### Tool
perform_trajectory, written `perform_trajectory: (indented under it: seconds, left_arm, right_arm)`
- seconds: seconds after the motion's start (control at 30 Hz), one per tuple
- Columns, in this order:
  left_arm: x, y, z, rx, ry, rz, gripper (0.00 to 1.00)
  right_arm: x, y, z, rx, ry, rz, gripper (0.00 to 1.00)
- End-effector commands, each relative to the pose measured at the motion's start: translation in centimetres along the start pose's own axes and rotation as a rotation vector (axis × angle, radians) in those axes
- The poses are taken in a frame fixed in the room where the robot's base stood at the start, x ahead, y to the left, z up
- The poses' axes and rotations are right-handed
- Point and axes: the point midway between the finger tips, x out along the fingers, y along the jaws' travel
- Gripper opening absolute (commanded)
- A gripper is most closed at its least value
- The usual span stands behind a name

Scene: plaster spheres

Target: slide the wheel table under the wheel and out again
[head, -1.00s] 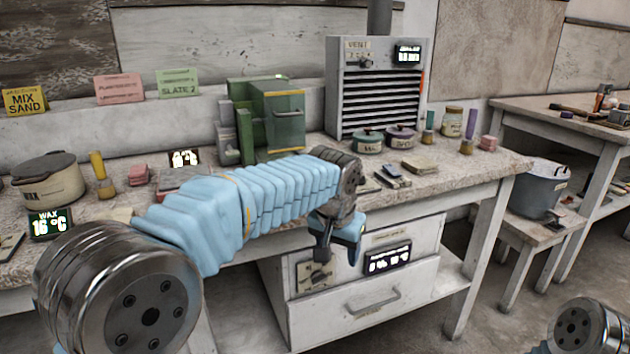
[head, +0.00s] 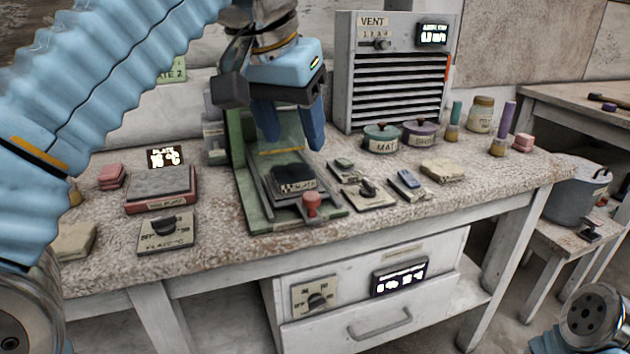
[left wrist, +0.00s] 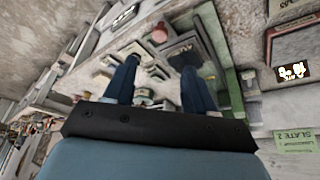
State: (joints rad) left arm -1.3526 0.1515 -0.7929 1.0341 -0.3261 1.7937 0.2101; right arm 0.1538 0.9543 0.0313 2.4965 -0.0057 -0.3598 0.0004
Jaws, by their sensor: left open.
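The green grinding machine (head: 240,170) stands on the bench. Its low wheel table (head: 260,183) with rails runs toward the front edge, carries a dark labelled block (head: 294,178), and has a red knob (head: 312,203) at its front end. My left gripper (head: 290,133) is open and empty, fingers pointing down, above the table and behind the knob. The gripper and arm hide the machine's upper part, and I cannot make out the wheel. In the left wrist view, the red knob (left wrist: 159,33) and dark block (left wrist: 184,47) show beyond the spread fingers (left wrist: 160,78).
Left of the machine are a red-based hot plate (head: 160,188) and a dial box (head: 165,230). Right of it lie small switch boxes (head: 368,192) and lidded pots (head: 381,138). The vent unit (head: 400,75) rises behind. A drawer (head: 370,310) is below the bench.

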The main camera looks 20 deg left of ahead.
Motion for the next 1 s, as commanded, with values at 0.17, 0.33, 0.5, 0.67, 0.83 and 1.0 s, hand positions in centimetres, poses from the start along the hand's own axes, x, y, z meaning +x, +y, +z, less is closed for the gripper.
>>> perform_trajectory:
  seconds: [0.17,0.33,0.5,0.67,0.83,1.0]
  left_arm:
    - [3.7,0.0,0.2,0.001,-0.003,0.0,0.55]
    - [7.7,0.1,0.2,0.001,-0.004,-0.001,0.55]
    - [10.9,0.1,0.1,0.001,-0.003,0.0,0.55]
    - [12.6,0.0,0.0,0.001,-0.001,0.0,0.55]
    - [13.1,0.0,0.0,0.001,-0.001,0.001,0.55]
    - [13.1,0.0,0.0,0.001,0.0,0.001,0.55]
  right_arm:
    - [1.3,0.6,0.0,0.002,0.0,0.001,0.77]
    - [2.1,0.9,0.0,0.003,0.002,0.002,0.77]
    - [2.5,1.1,0.0,0.004,0.002,0.003,0.77]
    - [2.6,1.2,0.0,0.005,0.003,0.003,0.77]
    - [2.6,1.2,0.0,0.004,0.003,0.003,0.77]
    - [2.6,1.2,0.0,0.004,0.003,0.003,0.77]
